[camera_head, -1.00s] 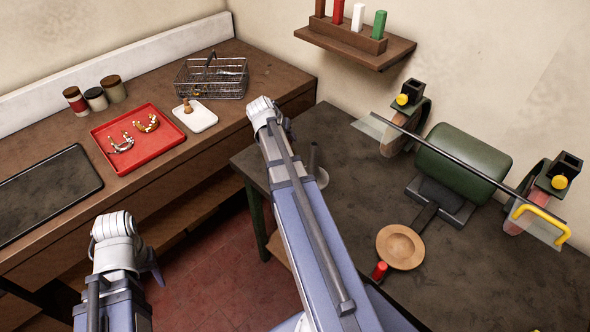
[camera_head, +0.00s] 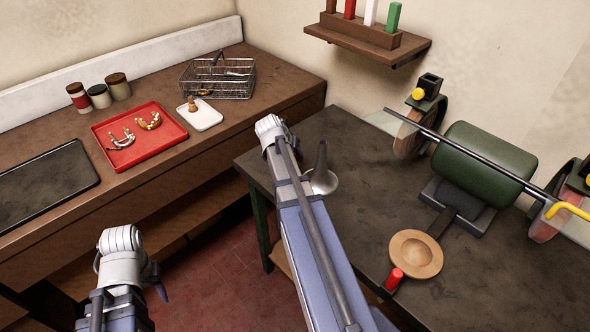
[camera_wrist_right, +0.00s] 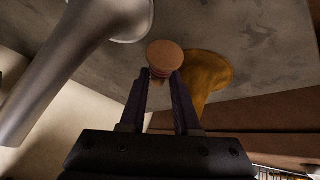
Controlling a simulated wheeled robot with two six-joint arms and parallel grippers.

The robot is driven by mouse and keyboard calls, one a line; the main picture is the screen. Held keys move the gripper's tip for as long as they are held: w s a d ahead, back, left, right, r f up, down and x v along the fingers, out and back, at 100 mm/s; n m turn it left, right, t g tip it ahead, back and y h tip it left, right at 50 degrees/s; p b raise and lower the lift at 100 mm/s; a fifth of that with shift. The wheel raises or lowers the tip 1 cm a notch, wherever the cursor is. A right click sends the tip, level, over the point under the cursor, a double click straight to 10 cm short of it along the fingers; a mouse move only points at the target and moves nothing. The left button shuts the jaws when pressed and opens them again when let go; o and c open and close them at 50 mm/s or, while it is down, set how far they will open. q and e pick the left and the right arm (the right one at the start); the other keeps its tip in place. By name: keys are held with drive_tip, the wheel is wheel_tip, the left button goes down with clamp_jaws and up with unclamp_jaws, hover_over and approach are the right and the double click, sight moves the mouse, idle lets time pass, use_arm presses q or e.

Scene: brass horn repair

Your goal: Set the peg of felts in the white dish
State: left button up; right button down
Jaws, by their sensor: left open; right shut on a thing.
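The white dish (camera_head: 207,122) is on the wooden bench at the left, just right of the red tray, with a small tan knobbed piece (camera_head: 192,104) in it. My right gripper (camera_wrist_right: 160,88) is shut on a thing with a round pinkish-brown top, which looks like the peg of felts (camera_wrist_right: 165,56). In the head view my right wrist (camera_head: 271,130) is over the dark table's near left corner, right of the dish, and hides its fingers and load. My left gripper (camera_head: 160,283) is open and low at the left, over the floor; its fingertips are barely visible.
The red tray (camera_head: 105,158) holds two toothed pieces. A wire basket (camera_head: 218,93) is behind the dish; several jars (camera_head: 98,96) stand behind the tray. A grey cone (camera_head: 321,180) and wooden bowl (camera_head: 416,255) are on the dark table. A brass flared piece (camera_wrist_right: 207,75) shows beyond my right fingers.

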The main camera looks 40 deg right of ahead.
wheel_tip(320, 180, down, 4)
drive_tip(key=b, duration=0.3)
drive_tip(key=shift+r+b, duration=0.2)
drive_tip(key=shift+b, duration=0.1)
drive_tip(key=shift+f, duration=0.25)
drive_tip(key=c, duration=0.6)
unclamp_jaws()
drive_tip(key=shift+r, duration=0.1)
drive_tip(key=shift+c, duration=0.2)
drive_tip(key=shift+r, duration=0.1)
